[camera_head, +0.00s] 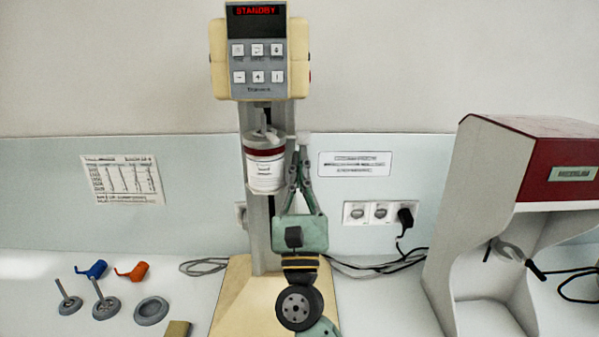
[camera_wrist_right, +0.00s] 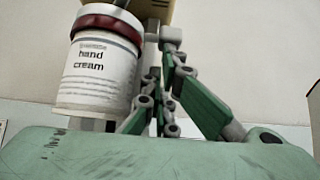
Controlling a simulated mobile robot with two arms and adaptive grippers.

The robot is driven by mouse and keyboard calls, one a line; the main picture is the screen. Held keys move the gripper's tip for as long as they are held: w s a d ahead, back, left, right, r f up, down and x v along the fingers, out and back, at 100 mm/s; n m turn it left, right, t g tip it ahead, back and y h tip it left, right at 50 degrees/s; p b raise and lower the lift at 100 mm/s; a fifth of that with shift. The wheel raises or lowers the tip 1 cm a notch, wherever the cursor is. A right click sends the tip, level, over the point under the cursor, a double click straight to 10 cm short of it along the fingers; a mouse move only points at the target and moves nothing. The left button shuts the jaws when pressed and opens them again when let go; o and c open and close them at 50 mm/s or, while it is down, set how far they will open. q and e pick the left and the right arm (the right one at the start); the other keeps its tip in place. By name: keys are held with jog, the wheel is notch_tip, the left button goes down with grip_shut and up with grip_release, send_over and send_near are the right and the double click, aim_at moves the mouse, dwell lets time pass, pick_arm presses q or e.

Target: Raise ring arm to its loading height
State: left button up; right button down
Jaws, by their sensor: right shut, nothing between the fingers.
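The mill's cream head (camera_head: 258,60) reads STANDBY above its keys. Below it, a white hand cream jar (camera_head: 265,175) hangs in front of the grey column (camera_head: 258,235), well above the base. A dark red band (camera_head: 264,150) circles the jar's top; I cannot tell whether it is the ring arm's ring or part of the jar. The jar also shows in the right wrist view (camera_wrist_right: 97,75). My right gripper (camera_head: 303,140) is shut and empty, pointing up just right of the jar; its fingertips (camera_wrist_right: 168,38) look close to a light grey part there. Contact is unclear.
The cream mill base (camera_head: 235,290) stands on the white bench. Grey stirrers (camera_head: 104,305), a grey ring (camera_head: 151,311) and blue (camera_head: 92,269) and orange (camera_head: 133,272) parts lie left. A grey and red cabinet (camera_head: 450,220) stands right; cables (camera_head: 375,268) run behind.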

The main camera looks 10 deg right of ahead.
pick_arm(q)
jog(key=shift+w, duration=0.25)
pick_arm(e)
jog(key=v, duration=1.2)
pick_arm(q)
jog(key=shift+r, duration=0.1)
pick_arm(e)
jog(key=shift+r, duration=0.1)
